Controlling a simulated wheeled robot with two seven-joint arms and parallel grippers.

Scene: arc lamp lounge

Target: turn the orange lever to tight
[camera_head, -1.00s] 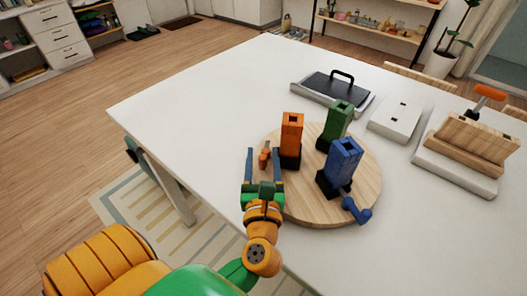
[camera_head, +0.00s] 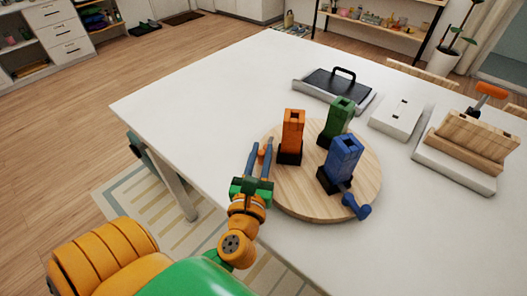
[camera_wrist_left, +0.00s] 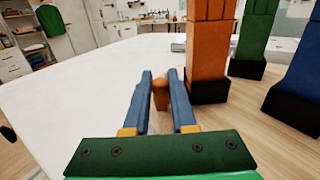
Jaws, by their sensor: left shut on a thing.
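The orange block (camera_head: 292,133) stands upright in a black base on the round wooden board (camera_head: 300,203). Its small orange lever (camera_head: 261,156) sticks out on the block's left side, low down. My left gripper (camera_head: 260,150) has its two blue fingers on either side of this lever and is shut on it. In the left wrist view the lever (camera_wrist_left: 160,93) shows between the fingers, just left of the orange block (camera_wrist_left: 208,45). My right gripper is not in view.
A blue block (camera_head: 342,160) with a blue crank (camera_head: 357,209) and a green block (camera_head: 338,120) share the board. Behind are a black-handled press (camera_head: 335,88), a white box (camera_head: 396,118) and an orange-handled wooden holder (camera_head: 465,142). The table's left part is clear.

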